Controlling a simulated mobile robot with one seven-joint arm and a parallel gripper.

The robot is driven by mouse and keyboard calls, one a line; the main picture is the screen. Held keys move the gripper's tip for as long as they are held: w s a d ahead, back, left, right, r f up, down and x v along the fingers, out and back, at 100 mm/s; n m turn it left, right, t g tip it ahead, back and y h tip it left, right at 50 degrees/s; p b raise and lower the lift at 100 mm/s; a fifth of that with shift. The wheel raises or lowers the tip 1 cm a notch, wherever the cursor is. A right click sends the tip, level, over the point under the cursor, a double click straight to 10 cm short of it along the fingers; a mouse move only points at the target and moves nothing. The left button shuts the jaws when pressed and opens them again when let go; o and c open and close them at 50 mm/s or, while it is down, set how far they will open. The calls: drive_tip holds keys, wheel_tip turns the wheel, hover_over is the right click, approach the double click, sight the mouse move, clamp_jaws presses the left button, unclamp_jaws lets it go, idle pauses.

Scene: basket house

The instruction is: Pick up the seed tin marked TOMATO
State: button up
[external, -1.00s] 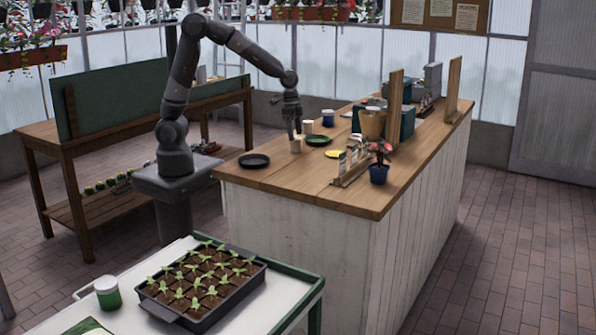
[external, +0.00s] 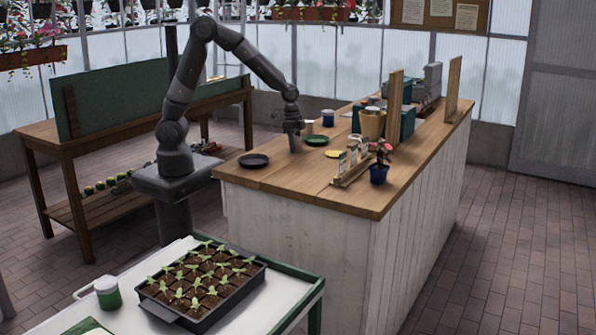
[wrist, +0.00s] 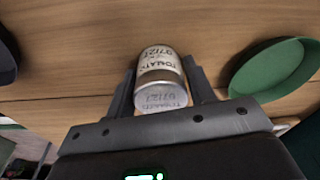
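The seed tin marked TOMATO (wrist: 160,72) is a pale cylinder with a silvery end, lettered TOMATO on both its side and its end in the wrist view. My gripper (wrist: 160,66) has one finger on each side of it, very close to its walls. I cannot tell whether both fingers touch it. In the external view my gripper (external: 293,146) is low over the wooden counter and hides the tin.
A green dish (external: 317,141) lies right of my gripper, also in the wrist view (wrist: 275,68). A black dish (external: 254,161) lies to the left. The counter's front (external: 290,188) is clear.

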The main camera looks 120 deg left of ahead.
drive_tip(key=c, duration=0.6)
drive_tip(key=shift+r, duration=0.1)
